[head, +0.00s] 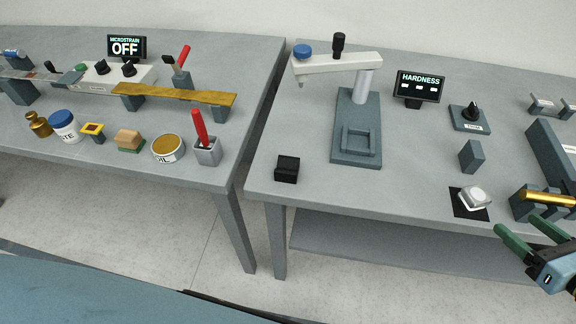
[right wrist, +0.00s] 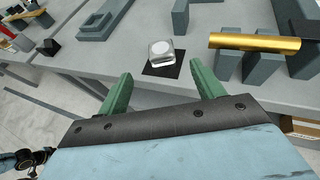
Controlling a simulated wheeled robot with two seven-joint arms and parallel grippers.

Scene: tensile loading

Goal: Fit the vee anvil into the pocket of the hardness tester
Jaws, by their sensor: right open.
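The hardness tester (head: 366,108) stands on the right bench, its square raised pocket (head: 358,142) empty on the base below the white head. A silver block with a white round top (head: 474,198) sits on a black pad near the front edge; it also shows in the right wrist view (right wrist: 161,51). A small black block (head: 287,168) stands at the front left. I cannot tell for sure which of these is the vee anvil. My right gripper (head: 522,232) is open and empty, in front of the pad; the silver block lies beyond its fingers. My left gripper is not in view.
A brass bar (head: 548,198) rests across dark supports close to my right gripper. A dark upright block (head: 471,156), a knob box (head: 470,117) and the HARDNESS display (head: 419,86) stand farther back. The bench between the tester and the pad is clear.

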